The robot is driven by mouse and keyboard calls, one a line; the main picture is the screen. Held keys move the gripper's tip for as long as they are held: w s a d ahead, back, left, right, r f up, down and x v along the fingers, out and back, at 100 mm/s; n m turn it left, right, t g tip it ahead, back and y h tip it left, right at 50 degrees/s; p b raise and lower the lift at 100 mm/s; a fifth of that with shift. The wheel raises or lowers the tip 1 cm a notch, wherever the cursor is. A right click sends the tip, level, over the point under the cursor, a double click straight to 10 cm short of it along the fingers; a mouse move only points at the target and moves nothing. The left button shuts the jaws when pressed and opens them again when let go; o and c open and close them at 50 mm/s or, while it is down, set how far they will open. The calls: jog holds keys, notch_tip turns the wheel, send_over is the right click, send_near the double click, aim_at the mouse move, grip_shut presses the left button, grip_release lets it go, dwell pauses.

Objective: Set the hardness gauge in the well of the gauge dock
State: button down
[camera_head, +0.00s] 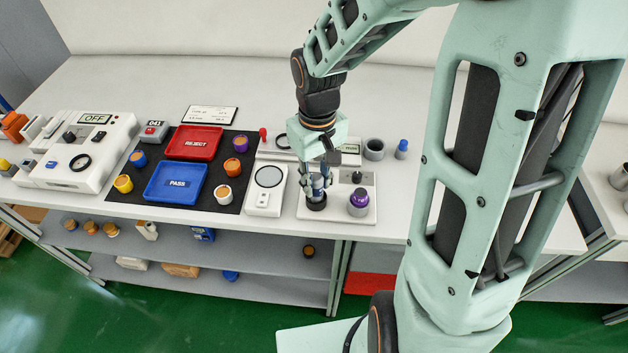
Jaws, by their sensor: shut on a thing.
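My gripper (315,188) points down over the front left part of a white plate, which looks like the gauge dock (336,213). It is shut on a small blue-grey thing, likely the hardness gauge (317,184), mostly hidden by the fingers. Right below the fingertips is a dark round ring or cup (316,205) on the dock, which looks like the well. I cannot tell whether the gauge's lower end is inside the well or just above it. A purple-topped grey piece (358,201) stands at the dock's front right.
A white scale-like device (265,203) stands close left of the dock. Further left are a blue PASS tray (176,197), a red REJECT tray (194,154) and several small pots on a black mat. A grey cup (374,149) and blue-topped piece (401,148) stand behind right.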

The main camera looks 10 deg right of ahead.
jog(key=shift+f, duration=0.15)
jog(key=c, duration=1.7)
grip_release()
jog(key=shift+o, duration=0.2)
notch_tip(320, 180, up, 12)
jog(key=shift+r+p, duration=0.25)
jog(key=shift+p, duration=0.15)
